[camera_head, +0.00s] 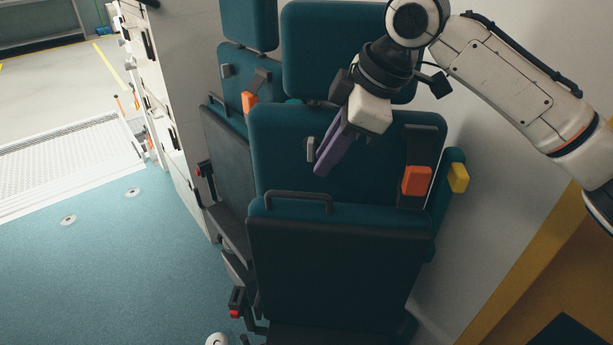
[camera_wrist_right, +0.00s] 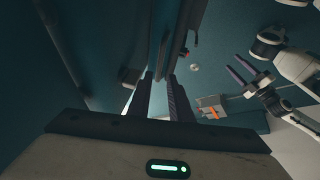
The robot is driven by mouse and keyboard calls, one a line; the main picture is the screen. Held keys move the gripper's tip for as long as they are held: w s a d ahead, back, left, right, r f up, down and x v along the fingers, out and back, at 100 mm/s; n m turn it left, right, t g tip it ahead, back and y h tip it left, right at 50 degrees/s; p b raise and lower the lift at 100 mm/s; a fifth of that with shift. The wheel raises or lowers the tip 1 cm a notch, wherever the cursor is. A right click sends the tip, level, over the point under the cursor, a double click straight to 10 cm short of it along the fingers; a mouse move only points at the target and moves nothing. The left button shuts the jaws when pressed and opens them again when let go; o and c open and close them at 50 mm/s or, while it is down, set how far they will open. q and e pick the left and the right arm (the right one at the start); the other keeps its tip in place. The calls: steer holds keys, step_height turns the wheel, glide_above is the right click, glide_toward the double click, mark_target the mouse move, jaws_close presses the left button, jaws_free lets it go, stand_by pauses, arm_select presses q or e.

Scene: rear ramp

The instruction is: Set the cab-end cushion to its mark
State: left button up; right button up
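Two teal folding seats stand one behind the other in the head view. The nearer seat's cushion (camera_head: 335,270) is folded up, with a dark handle bar (camera_head: 298,198) along its top edge. The farther seat's cushion (camera_head: 228,150) also stands folded up. I cannot tell for certain which is the cab-end one, and I make out no mark. My right gripper (camera_head: 328,158) hangs above the nearer cushion, in front of its backrest, apart from the handle. In the wrist view its purple fingers (camera_wrist_right: 160,100) are spread. My left gripper (camera_wrist_right: 246,82) shows there with its fingers apart.
A white wall and a yellow-edged panel (camera_head: 520,265) bound the right. The teal floor (camera_head: 110,270) at left is open, with a pale ramp (camera_head: 75,160) beyond.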

mark_target(302, 194)
steer(key=x, duration=0.9)
steer(key=shift+a+f+b, duration=0.1)
steer(key=shift+f+b, duration=0.25)
steer(key=shift+b, duration=0.05)
jaws_close()
